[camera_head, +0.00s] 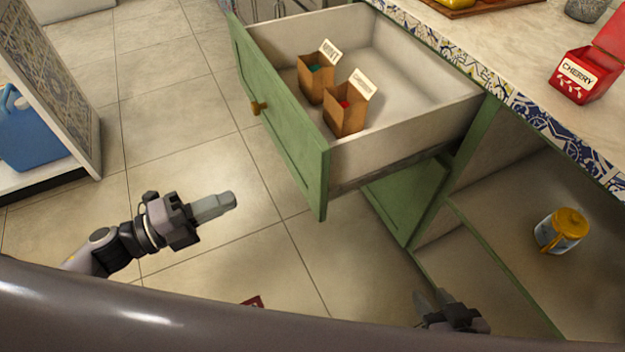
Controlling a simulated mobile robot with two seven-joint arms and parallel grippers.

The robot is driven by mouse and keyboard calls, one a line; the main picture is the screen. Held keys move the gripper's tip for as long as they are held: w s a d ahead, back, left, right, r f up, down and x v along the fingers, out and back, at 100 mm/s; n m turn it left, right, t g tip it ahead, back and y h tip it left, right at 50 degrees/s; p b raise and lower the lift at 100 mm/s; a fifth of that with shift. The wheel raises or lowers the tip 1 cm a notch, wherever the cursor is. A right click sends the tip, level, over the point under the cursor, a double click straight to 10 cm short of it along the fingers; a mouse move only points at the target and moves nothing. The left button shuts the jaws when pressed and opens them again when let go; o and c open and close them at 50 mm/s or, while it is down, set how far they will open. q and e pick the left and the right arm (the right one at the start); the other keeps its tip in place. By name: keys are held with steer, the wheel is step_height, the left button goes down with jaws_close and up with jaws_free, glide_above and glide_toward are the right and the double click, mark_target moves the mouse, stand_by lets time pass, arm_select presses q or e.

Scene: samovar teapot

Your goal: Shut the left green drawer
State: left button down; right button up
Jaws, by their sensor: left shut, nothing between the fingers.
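The green drawer (285,130) is pulled open from the counter, with a green front and a small brass knob (258,106). Inside it stand two brown paper bags (316,85) (345,108) with white labels, one reading like "MINT". My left gripper (222,204) is shut and empty, in front of the drawer's green front and to its left, apart from it, with its fingers pointing right. My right gripper (433,299) is at the bottom edge, below the drawer, near the open lower cabinet; its two fingers look apart.
The counter (470,50) with a patterned tile edge carries a red box labelled "CHERRY" (585,75). A blue jug (30,130) is on a shelf at left.

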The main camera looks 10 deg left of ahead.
mark_target(310, 170)
arm_select(q)
steer(key=shift+m, duration=0.3)
steer(key=x, duration=1.4)
steer(key=shift+s+d+f, duration=0.1)
steer(key=shift+s+d, duration=0.05)
